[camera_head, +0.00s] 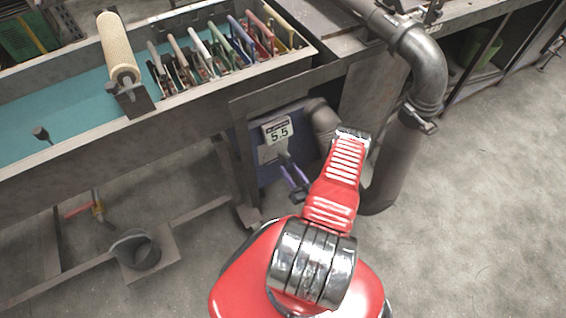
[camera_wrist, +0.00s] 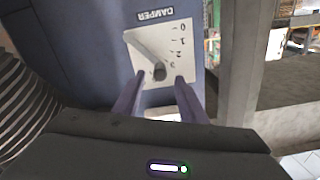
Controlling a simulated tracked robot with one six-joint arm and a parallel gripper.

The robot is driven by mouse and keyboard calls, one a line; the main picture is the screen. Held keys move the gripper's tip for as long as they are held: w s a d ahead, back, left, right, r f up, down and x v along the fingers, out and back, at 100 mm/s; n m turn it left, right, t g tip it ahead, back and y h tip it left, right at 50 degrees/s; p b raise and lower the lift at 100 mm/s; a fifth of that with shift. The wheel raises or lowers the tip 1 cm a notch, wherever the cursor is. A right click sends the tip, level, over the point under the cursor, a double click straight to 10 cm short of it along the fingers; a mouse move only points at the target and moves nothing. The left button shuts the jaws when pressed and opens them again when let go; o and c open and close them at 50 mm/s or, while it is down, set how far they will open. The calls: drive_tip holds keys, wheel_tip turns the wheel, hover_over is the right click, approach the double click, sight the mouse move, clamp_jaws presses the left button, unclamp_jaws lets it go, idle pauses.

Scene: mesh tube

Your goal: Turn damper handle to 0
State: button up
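The damper plate (camera_wrist: 165,42) is a white panel on a blue box, lettered DAMPER upside down in the wrist view, with a scale of small digits from 0. The damper handle (camera_wrist: 145,53) is a grey lever slanting down right across the plate. Its dark knob end lies past the low digits, away from the 0. My gripper (camera_wrist: 160,79) is open, its two purple fingers spread on either side of the knob end; contact cannot be told.
A ribbed hose (camera_wrist: 25,95) is at left in the wrist view, and a grey post (camera_wrist: 240,70) at right. In the head view a large pipe (camera_head: 425,70) stands right of my arm, and a trough table (camera_head: 75,155) with coloured-handled tools is at left. Open floor lies at right.

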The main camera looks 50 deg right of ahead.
sight(286, 164)
drive_tip(key=shift+x, duration=2.85)
drive_tip(key=shift+c, duration=0.2)
clamp_jaws()
